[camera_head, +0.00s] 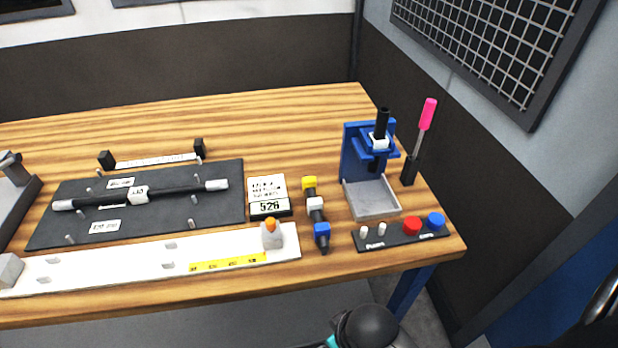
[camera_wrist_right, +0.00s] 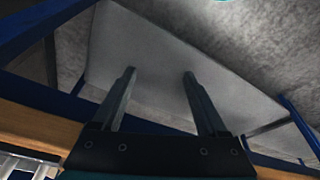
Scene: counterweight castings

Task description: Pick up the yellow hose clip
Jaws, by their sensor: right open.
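A yellow clip (camera_head: 309,184) sits at the far end of a short black hose-like piece lying on the wooden table. A white clip (camera_head: 315,203) and a blue clip (camera_head: 321,230) sit farther along the same piece, towards the front edge. My right gripper (camera_wrist_right: 158,73) is open, with nothing between its fingers in the right wrist view. A dark rounded part of my right arm shows at the bottom of the head view, in front of the table edge and well short of the clip. My left gripper is not in view.
Left of the clips stand a number card (camera_head: 269,207) and a white strip (camera_head: 110,263) below a dark fixture board (camera_head: 80,200). To the right are a blue press stand (camera_head: 354,150) and a button panel (camera_head: 395,238). The right wrist view shows blue frame bars and a grey panel (camera_wrist_right: 150,45).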

